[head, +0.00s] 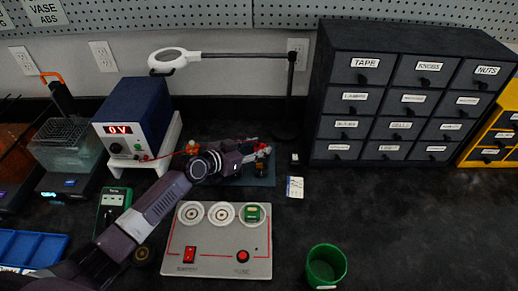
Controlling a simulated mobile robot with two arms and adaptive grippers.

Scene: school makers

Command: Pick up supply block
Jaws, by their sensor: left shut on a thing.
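My left arm reaches in from the lower left, and its gripper (257,157) is over a small dark teal mat (262,181) behind the panel. The gripper is shut on a small block with red and orange parts (263,149). The fingers partly hide the block, and I cannot tell whether it touches the mat. I take it for the supply block, but no label on it is readable. My right gripper is out of view.
A light grey panel (218,250) with round sockets holds a green block (253,213) in its right socket. A blue power unit (133,113) reads 0 V. A green cup (326,267), a small white card (295,187) and a dark drawer cabinet (405,95) stand rightward. The front right bench is clear.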

